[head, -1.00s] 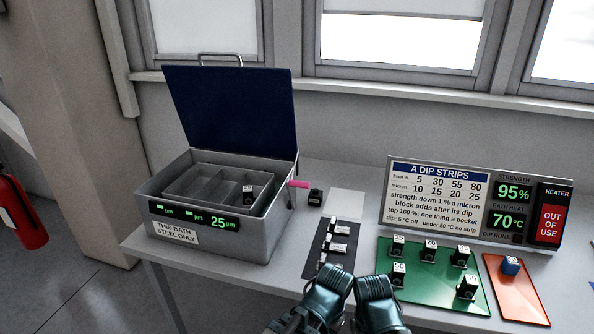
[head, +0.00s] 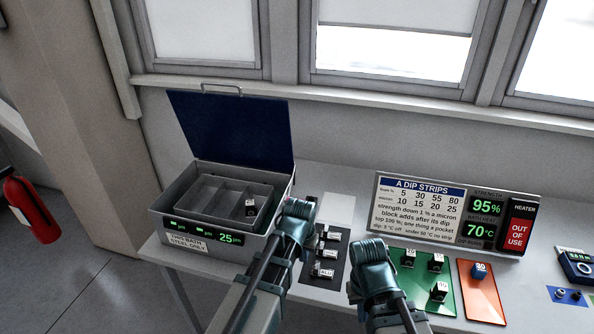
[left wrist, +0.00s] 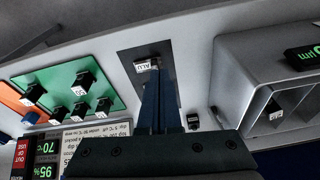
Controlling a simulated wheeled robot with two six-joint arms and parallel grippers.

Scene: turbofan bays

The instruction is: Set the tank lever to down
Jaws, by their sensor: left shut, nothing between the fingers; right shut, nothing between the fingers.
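The tank (head: 215,243) is an open grey box with its dark blue lid (head: 232,130) raised, at the left of the bench. Its green display reads 25 µm. The pink lever on its right side does not show now; my left gripper (head: 300,207) is over that area in the head view. That gripper is shut and empty, in front of the tank's right side. Its shut fingers also show in the left wrist view (left wrist: 160,95), over the dark mat. My right gripper (head: 368,248) is shut and empty, between the dark mat and the green mat.
The dark mat (head: 335,285) holds several labelled blocks. A divided basket (head: 190,190) with one block (head: 251,207) sits inside the tank. A green mat (head: 440,305) with blocks and an orange mat (head: 485,300) lie at the right. A sign board (head: 420,212) stands behind them.

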